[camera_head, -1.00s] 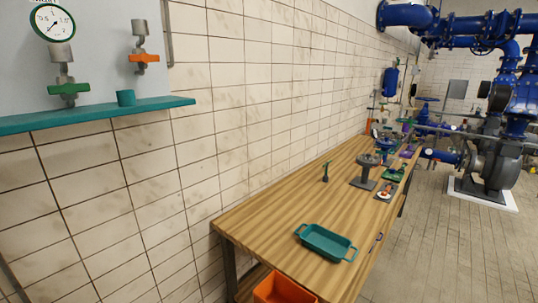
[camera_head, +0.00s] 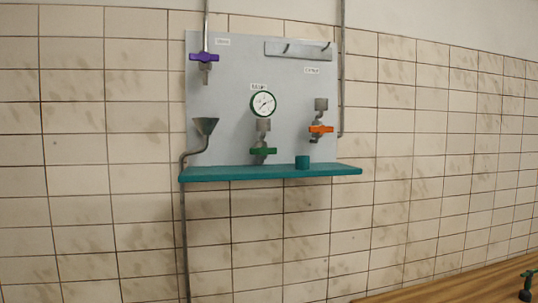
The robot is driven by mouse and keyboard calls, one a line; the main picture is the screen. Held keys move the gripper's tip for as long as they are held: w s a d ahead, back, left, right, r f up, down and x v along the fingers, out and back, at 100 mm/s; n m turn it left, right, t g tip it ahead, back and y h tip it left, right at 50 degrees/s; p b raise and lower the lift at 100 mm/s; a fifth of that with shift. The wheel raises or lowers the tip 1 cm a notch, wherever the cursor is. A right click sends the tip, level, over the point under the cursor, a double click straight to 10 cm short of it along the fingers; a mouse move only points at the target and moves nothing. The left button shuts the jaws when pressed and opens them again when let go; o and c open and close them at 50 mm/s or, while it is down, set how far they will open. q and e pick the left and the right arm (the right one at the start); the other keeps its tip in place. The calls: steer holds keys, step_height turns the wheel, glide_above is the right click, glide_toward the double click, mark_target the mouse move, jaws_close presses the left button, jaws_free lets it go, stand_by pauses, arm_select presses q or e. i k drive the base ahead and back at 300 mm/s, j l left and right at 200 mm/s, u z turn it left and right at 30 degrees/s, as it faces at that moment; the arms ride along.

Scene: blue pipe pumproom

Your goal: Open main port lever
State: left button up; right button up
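A grey panel (camera_head: 230,95) on the tiled wall carries three valves with coloured levers. A green lever (camera_head: 263,152) sits below a round gauge (camera_head: 263,104). An orange lever (camera_head: 320,129) is at the right, and a purple lever (camera_head: 204,57) is at the upper left. All three levers look roughly horizontal. Small white labels (camera_head: 259,86) are on the panel, but their text is too small to read surely, so I cannot tell which lever is the main port one. Neither gripper is in view.
A grey funnel (camera_head: 205,126) with a bent pipe is at the left. A wooden table (camera_head: 455,287) is at the lower right, with a dark green object (camera_head: 526,287) on it.

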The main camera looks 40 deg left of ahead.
mark_target(263, 150)
steer(key=i+l, duration=0.1)
steer(key=i, duration=0.25)
steer(key=i+u, duration=0.15)
steer(key=i, duration=0.25)
steer(key=u, duration=2.5)
